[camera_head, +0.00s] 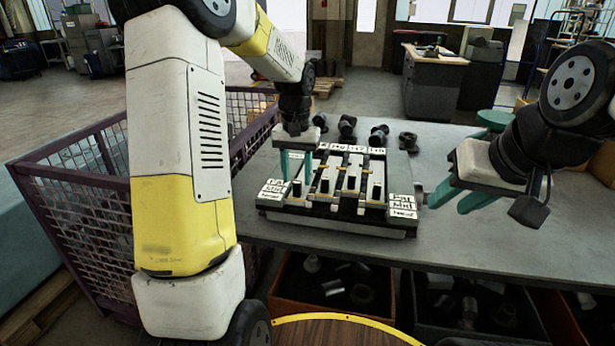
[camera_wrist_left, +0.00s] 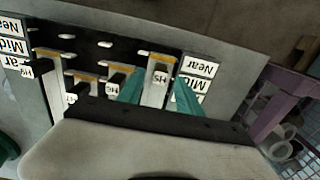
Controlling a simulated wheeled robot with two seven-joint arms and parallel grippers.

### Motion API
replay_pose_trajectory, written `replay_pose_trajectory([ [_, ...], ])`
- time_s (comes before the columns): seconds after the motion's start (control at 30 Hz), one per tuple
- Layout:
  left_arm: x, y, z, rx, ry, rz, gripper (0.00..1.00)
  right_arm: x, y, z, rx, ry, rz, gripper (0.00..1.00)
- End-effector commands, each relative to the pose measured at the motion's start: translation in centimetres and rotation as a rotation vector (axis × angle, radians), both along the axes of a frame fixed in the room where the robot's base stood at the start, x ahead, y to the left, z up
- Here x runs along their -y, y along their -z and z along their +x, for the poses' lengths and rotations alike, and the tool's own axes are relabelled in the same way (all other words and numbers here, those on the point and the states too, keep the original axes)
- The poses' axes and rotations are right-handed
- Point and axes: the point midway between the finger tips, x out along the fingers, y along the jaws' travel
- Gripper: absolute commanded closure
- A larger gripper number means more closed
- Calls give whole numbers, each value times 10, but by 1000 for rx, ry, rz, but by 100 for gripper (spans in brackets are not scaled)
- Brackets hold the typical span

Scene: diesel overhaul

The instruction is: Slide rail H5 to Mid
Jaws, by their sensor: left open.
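A board with several sliding rails (camera_head: 340,215) sits on the grey table. Side strips (camera_head: 270,190) carry Near, Mid and Far labels. My left gripper (camera_head: 297,170) is open, fingers pointing down at the leftmost rail. In the left wrist view, its fingers (camera_wrist_left: 158,95) stand either side of a rail block (camera_wrist_left: 160,72) whose upside-down tag looks like H5. The block is beside the strip with Near and Mid (camera_wrist_left: 197,75); its exact mark is hard to tell. Contact with the fingers cannot be told. My right gripper (camera_head: 458,196) is open and empty, right of the board.
Several dark round parts (camera_head: 348,126) stand behind the board. A purple mesh crate (camera_head: 85,190) is left of the table. Bins with metal parts (camera_head: 330,290) sit under the front edge. The table right of the board is partly clear.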

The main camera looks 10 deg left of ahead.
Motion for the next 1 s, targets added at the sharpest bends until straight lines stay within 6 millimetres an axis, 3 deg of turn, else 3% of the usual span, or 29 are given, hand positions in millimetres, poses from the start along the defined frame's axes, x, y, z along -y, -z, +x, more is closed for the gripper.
replay_pose_trajectory([
  [0.2, 0, 28, 0, -1, 0, 0, 58, 0, 0, 0, 0, 0, 0, 64],
  [0.57, 0, 34, 0, 1, 0, 0, 58, 0, 0, 0, 0, 0, 0, 64],
  [0.8, 0, 34, 0, 2, 0, 0, 100, 0, 0, 0, 0, 0, 0, 64],
  [1.0, 0, 34, 0, 2, 0, 0, 100, 0, 0, 0, 0, 0, 0, 64],
])
